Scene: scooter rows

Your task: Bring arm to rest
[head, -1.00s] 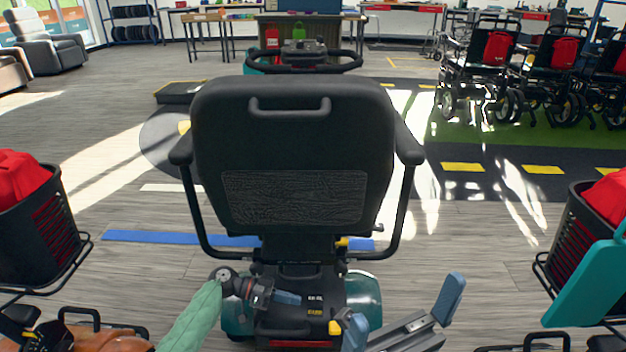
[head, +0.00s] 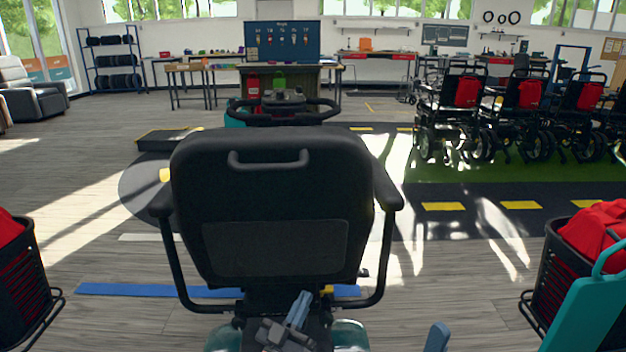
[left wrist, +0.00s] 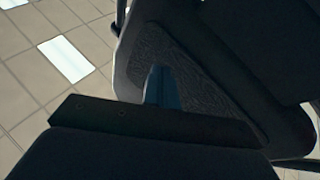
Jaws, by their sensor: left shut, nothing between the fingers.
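My left gripper (head: 299,308) is at the bottom centre of the head view, behind the scooter's seat back. Its blue-grey fingers are together and hold nothing. In the left wrist view the shut fingers (left wrist: 162,88) show against a dark textured panel of the seat back (left wrist: 205,95); I cannot tell whether they touch it. Only one blue-grey fingertip of my right gripper (head: 437,338) shows at the bottom edge of the head view, so the rest is hidden. The mobility scooter (head: 275,205) faces away from me, upright.
Baskets with red contents stand at the left (head: 22,285) and right (head: 560,275), with a teal scooter part (head: 585,310) nearby. Black wheelchairs (head: 465,115) stand in a row at right. A blue floor line (head: 130,289) crosses under the scooter. Grey floor at left is open.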

